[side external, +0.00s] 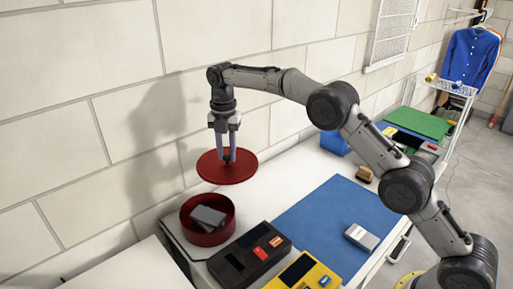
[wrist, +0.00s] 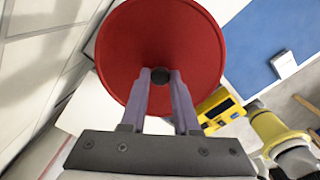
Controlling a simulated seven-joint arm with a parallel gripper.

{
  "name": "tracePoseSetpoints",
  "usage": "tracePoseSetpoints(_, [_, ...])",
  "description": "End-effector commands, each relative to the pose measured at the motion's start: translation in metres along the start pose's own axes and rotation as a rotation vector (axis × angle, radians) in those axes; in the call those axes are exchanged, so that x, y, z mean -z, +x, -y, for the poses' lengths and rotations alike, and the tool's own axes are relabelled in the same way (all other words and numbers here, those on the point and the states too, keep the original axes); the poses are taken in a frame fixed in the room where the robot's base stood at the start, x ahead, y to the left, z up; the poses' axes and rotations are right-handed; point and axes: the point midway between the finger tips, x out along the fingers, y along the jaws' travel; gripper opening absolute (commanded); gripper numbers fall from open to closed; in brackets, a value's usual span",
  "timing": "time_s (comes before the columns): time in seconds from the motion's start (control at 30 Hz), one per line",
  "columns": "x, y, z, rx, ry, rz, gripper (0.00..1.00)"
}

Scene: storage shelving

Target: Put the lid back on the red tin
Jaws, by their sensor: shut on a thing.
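The red tin (side external: 228,226) stands open at the left end of the white worktop, near the block wall. Grey box-like things lie inside it. The round red lid (side external: 239,172) hangs level in the air above and a little to the right of the tin, apart from it. My gripper (side external: 229,158) points down and is shut on the lid's dark knob. In the wrist view the lid (wrist: 160,35) fills the upper middle, with the knob (wrist: 160,75) between my gripper's fingertips (wrist: 161,78). The tin is hidden in the wrist view.
A black device (side external: 248,254) with orange labels and a yellow device (side external: 305,274) stand just right of the tin. A blue mat (side external: 330,222) holds a small grey box (side external: 361,237). The block wall (side external: 120,140) is close behind the tin.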

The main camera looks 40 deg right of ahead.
Motion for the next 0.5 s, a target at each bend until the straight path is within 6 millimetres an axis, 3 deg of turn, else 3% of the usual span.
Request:
tracePoseSetpoints(0.1, [0.011, 0.017, -0.026, 0.001, -0.042, -0.001, 0.00])
tracePoseSetpoints(0.23, [0.023, 0.034, -0.045, 0.001, -0.071, 0.000, 0.00])
tracePoseSetpoints(0.5, [0.045, 0.069, -0.058, 0.001, -0.112, 0.000, 0.00])
